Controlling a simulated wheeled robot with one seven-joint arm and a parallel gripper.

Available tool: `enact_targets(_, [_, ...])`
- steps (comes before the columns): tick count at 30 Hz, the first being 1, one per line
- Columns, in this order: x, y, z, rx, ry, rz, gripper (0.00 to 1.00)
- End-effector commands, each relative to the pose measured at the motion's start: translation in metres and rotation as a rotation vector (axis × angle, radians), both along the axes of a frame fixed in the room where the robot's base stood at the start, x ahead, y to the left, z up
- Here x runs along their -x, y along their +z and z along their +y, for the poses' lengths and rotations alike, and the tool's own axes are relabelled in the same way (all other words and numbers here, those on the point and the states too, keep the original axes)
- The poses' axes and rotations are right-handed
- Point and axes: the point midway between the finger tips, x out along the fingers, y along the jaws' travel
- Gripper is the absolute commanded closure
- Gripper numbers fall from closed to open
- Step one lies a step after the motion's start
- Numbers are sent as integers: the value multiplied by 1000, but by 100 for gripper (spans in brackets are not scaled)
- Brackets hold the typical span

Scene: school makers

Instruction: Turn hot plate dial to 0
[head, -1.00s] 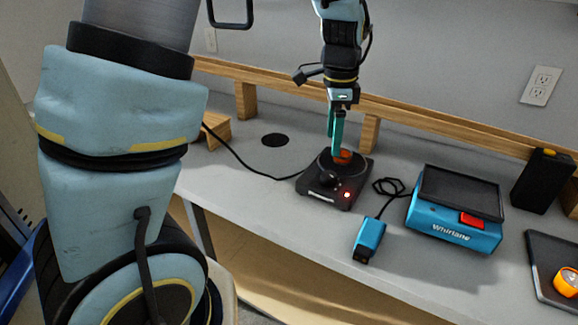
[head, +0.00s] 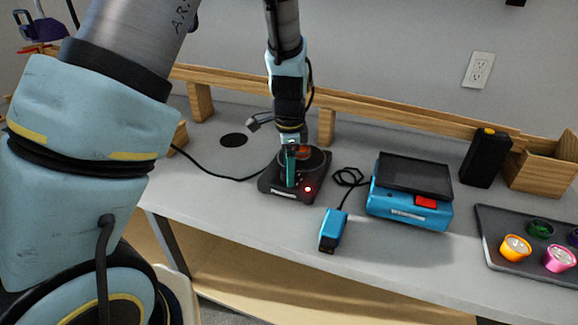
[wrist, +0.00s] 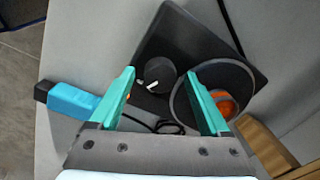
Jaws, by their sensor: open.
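The hot plate (head: 272,189) is a black square unit on the grey table, with a red light lit at its front right. Its dial (wrist: 160,75) is a black knob with a white pointer mark; in the head view my gripper hides it. An orange item (wrist: 224,104) lies within the round plate ring (wrist: 252,82). My gripper (wrist: 165,78) has teal fingers and is open; it also shows in the head view (head: 290,180) above the front of the hot plate. In the wrist view the dial lies between and beyond the fingertips, and I see no contact.
A blue device with a cable (head: 333,230) lies right of the hot plate. A blue box with a black top (head: 408,209) stands further right. A tray (head: 492,237) of coloured round items is at far right. A wooden rail (head: 360,118) runs behind.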

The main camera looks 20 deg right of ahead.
Motion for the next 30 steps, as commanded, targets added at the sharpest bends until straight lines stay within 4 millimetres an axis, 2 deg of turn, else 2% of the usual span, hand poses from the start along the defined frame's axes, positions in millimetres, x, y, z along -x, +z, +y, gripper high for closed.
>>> enact_targets(7, [0, -1, 0, 0, 0, 0, 20])
enact_targets(27, [0, 0, 0, 0, 0, 0, 95])
enact_targets(30, [0, 0, 0, 0, 0, 0, 100])
